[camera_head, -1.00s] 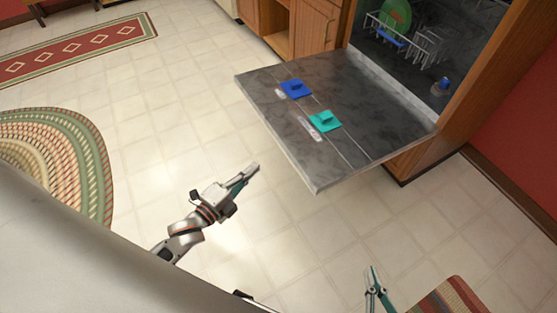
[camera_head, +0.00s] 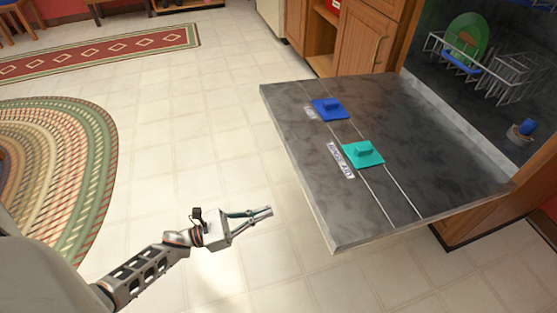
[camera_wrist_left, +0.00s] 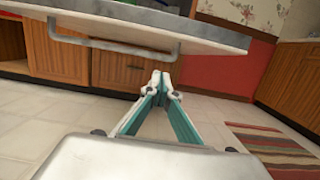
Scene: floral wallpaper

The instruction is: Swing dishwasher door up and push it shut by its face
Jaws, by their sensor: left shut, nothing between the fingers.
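The dishwasher door (camera_head: 300,150) is swung down and lies roughly level, its dark inner face up with a blue piece (camera_head: 330,108) and a teal piece (camera_head: 362,153) on it. The open dishwasher (camera_head: 475,100) is behind it. My left gripper (camera_head: 268,211) is shut and empty, left of the door's front edge and apart from it. In the left wrist view the fingers (camera_wrist_left: 161,80) point toward the cabinets, below the door's edge (camera_wrist_left: 140,30) and its handle bar (camera_wrist_left: 112,47). My right gripper is out of view.
Inside the dishwasher are a wire rack (camera_head: 500,72), a green plate (camera_head: 466,38) and a small blue item (camera_head: 523,130). Wooden cabinets (camera_head: 362,42) stand beside it. A braided rug (camera_head: 75,190) and a patterned runner (camera_head: 100,52) lie on otherwise clear tile floor.

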